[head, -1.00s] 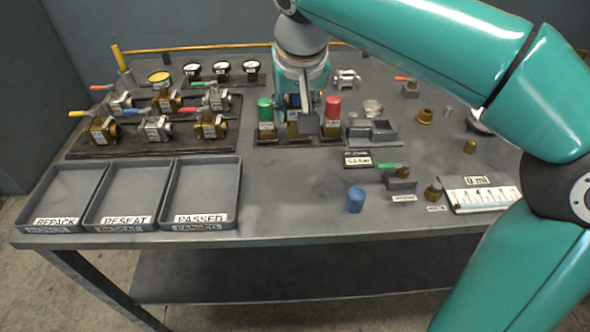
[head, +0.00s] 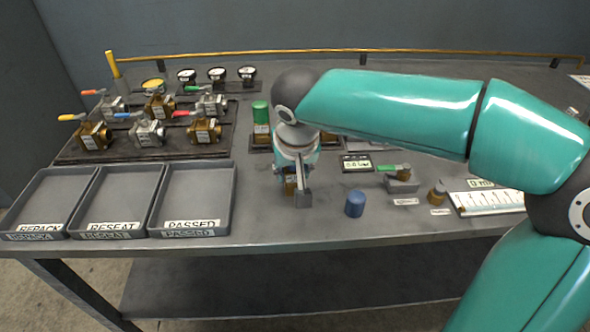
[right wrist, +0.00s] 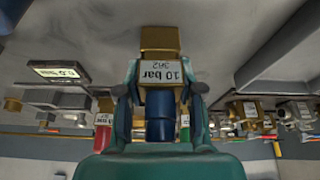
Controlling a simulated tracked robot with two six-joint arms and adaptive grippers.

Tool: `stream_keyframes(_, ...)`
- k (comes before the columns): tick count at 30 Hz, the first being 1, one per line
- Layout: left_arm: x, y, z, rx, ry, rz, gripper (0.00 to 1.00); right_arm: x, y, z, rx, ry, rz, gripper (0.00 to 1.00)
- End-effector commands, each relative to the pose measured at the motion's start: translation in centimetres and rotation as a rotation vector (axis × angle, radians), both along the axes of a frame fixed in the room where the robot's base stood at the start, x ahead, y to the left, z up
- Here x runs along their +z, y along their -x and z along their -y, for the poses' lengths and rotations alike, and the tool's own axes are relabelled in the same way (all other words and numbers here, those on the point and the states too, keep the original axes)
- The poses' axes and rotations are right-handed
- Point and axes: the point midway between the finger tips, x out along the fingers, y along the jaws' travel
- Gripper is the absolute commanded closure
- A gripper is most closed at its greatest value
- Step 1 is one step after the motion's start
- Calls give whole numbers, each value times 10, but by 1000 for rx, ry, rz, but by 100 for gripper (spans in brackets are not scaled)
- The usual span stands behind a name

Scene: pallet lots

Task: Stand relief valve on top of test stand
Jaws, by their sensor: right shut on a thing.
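My right gripper (head: 299,192) is shut on the relief valve, above the table between the PASSED tray and a loose blue cap. In the right wrist view the valve (right wrist: 160,72) has a brass body, a "10 bar" label and a blue cap between the fingers. In the head view a little of its brass shows; my gripper hides most of it. A grey block with a green lever (head: 400,183) stands right of a small bar display (head: 356,164). I cannot tell whether this block is the test stand. My left gripper is not in view.
The PASSED tray (head: 231,200) is left of my gripper. The blue cap (head: 355,204) stands to its right. A green-capped valve (head: 260,112) stands behind, in a rack partly hidden by my arm. Lever valves fill a dark board (head: 72,150). The front table strip is clear.

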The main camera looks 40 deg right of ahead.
Motion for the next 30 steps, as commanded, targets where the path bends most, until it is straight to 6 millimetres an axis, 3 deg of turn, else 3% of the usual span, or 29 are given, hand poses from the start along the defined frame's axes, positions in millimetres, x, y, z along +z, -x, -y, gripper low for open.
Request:
stream_keyframes(8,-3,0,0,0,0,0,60,-2,-1,0,0,0,2,100)
stream_keyframes(9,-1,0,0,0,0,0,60,-1,0,0,1,0,0,57)
stream_keyframes(13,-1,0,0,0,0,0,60,-1,0,-1,1,0,0,38)
stream_keyframes(23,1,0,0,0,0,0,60,1,0,-1,2,1,0,38)
stream_keyframes(30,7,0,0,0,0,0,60,26,7,-6,3,-1,3,38)
